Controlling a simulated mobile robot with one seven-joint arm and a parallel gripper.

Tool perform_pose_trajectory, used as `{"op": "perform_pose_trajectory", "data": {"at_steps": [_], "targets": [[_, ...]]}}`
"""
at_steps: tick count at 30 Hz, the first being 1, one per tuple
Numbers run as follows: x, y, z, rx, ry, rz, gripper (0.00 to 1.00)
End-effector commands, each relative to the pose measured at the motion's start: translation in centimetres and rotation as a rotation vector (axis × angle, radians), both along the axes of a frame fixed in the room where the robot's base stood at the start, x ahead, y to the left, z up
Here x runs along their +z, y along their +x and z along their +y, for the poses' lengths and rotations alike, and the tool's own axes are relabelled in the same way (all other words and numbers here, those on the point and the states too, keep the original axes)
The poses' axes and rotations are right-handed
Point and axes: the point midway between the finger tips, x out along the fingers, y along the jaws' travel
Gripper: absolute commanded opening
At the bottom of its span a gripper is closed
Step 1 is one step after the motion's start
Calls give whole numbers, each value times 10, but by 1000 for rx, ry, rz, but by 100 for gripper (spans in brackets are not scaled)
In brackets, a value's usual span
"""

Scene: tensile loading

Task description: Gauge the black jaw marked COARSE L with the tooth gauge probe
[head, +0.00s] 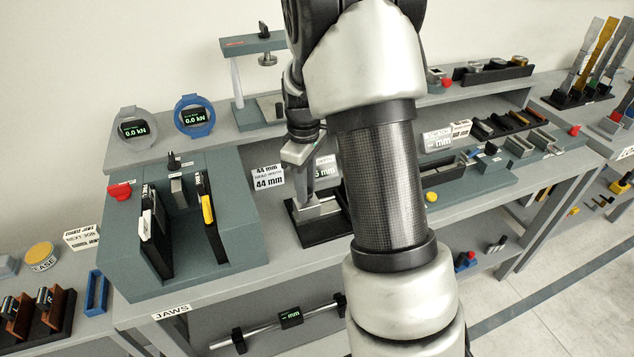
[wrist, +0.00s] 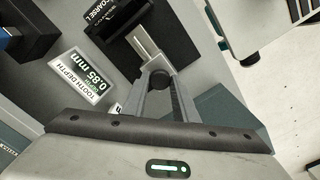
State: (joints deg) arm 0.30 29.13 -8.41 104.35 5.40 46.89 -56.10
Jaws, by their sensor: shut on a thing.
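The black jaw marked COARSE L (wrist: 128,14) lies at the top of the wrist view, in or on a dark stand. My gripper (wrist: 160,88) is shut on the dark round knob (wrist: 158,79) of what looks like the tooth gauge probe. A pale flat part (wrist: 147,47) reaches from the knob toward the jaw; whether they touch is unclear. A TOOTH DEPTH sign (wrist: 83,79) beside it reads 0.85 mm. In the head view, my gripper (head: 308,182) is above a dark stand (head: 327,231), partly hidden by my arm; the jaw's label cannot be read there.
A teal block (head: 235,210) holding upright jaws stands left on the bench, with a red knob (head: 120,191). A 44 mm sign (head: 268,176) stands behind the dark stand. A teal fixture (head: 470,185) is at right. Bare bench (head: 265,257) lies in front.

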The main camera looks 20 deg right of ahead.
Motion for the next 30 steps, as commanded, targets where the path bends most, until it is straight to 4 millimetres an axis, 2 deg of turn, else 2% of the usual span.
{"op": "perform_pose_trajectory", "data": {"at_steps": [8,9,12,23,26,30], "targets": [[0,0,7,1,6,-1,0],[1,1,7,1,6,-1,29],[0,0,7,2,6,0,45],[4,0,5,1,4,-1,45],[16,1,5,1,4,-5,45],[46,2,5,2,4,-7,45]]}}
